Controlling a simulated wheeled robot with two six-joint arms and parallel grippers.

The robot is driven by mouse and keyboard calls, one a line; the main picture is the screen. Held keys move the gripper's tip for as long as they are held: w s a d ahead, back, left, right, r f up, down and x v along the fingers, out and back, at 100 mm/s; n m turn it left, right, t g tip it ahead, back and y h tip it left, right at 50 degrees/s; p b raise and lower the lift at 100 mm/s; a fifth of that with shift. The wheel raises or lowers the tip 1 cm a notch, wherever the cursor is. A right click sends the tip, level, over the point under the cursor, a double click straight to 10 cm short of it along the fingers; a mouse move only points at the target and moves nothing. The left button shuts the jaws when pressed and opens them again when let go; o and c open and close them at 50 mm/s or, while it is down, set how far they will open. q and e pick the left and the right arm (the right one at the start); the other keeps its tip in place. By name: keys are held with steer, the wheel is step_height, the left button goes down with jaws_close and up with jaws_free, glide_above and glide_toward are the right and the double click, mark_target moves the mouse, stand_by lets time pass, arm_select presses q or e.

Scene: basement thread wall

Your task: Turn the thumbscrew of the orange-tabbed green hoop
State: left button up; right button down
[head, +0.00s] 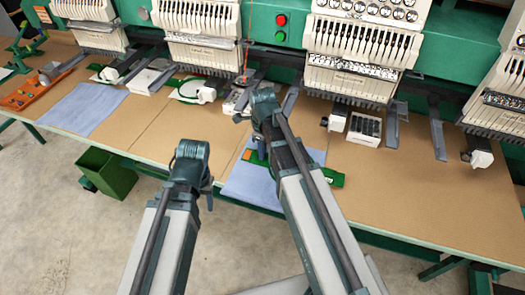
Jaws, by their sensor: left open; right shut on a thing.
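The green hoop (336,180) with an orange tab (247,155) lies on a blue cloth (235,187) near the table's front edge, and my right arm hides much of it. My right gripper (262,153) points down at the hoop beside the orange tab and is shut on it. The exact part between its fingers is hidden, and I cannot make out the thumbscrew. My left gripper (208,196) is open and empty, left of the hoop and in front of the table edge in the picture.
The brown table (400,185) is clear to the right. Embroidery machine heads (360,45) stand along the back. Another hoop (192,90), a dark-topped block (364,128) and an orange tray (35,92) are on the table. A green bin (108,172) hangs below the front edge.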

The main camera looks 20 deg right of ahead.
steer(key=c, duration=0.9)
jaws_free()
steer(key=shift+r, duration=0.2)
step_height(320, 180, up, 14)
steer(key=p, duration=1.3)
steer(key=shift+f+p, duration=0.25)
steer(key=shift+p, duration=0.15)
steer(key=s+a+n+b, duration=0.1)
steer(key=s+a+n, duration=0.2)
steer(key=n, duration=0.6)
steer(key=s+a+f+n, duration=0.1)
steer(key=s+a+n, duration=0.3)
steer(key=n, duration=0.6)
steer(key=s+a+f+n+h+b, duration=0.1)
steer(key=s+a+n, duration=0.2)
steer(key=s+n, duration=0.4)
steer(key=shift+s+a+f+n+b, duration=0.15)
steer(key=shift+s+n, duration=0.05)
steer(key=shift+n, duration=0.5)
steer(key=shift+s+a+f+n+b, duration=0.1)
steer(key=shift+s+a+n+b, duration=0.05)
steer(key=shift+n, duration=0.55)
